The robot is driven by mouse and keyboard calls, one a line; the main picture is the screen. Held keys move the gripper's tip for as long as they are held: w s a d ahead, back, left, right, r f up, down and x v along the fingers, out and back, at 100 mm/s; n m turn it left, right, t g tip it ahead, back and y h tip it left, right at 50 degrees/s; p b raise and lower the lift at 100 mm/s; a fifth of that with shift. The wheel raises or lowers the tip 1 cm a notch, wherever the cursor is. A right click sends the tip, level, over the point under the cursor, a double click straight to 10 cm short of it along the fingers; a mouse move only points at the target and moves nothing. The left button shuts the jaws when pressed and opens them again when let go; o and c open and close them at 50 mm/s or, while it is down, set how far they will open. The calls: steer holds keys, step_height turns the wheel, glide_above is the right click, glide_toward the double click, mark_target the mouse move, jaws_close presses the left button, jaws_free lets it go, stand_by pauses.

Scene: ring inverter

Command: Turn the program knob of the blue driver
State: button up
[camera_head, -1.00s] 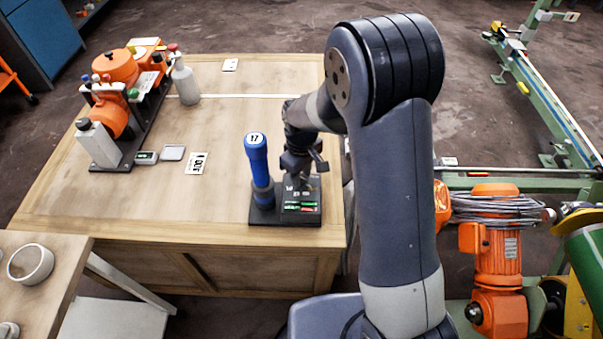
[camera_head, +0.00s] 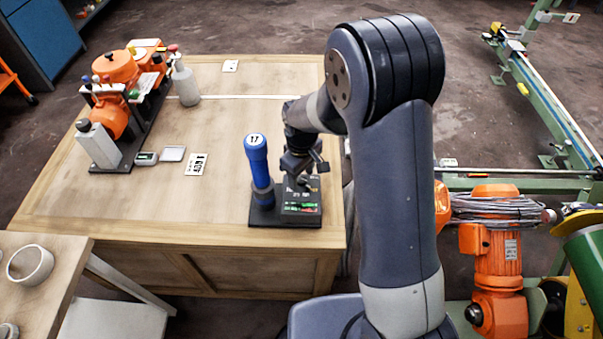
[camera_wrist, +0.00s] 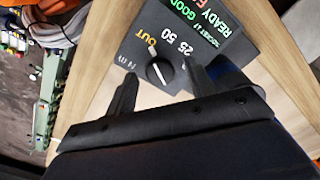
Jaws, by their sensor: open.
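The blue driver (camera_head: 257,162), marked 17 on its top, stands upright in a black base (camera_head: 265,217) near the front right corner of the wooden table. The base's panel has a lit display (camera_wrist: 208,22) reading READY, GOOD and SOCKET 17. Beside it is the round black program knob (camera_wrist: 159,72) with a white pointer line. Around it are the yellow word OUT and the numbers 25 and 50. My gripper (camera_wrist: 158,84) is open, with one finger on each side of the knob in the wrist view. I cannot tell whether either finger touches it. In the head view my gripper (camera_head: 305,178) is over the panel.
An orange machine (camera_head: 115,70) and a spray bottle (camera_head: 184,82) stand at the back left. A card (camera_head: 196,164) lies left of the driver. Orange motor equipment (camera_head: 497,250) is on the right.

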mark_target(302, 179)
step_height(302, 179, up, 11)
stand_by(0.5)
steer(key=shift+f, duration=0.15)
step_height(302, 179, down, 11)
steer(key=shift+m, duration=0.3)
stand_by(0.3)
steer(key=shift+r, duration=0.2)
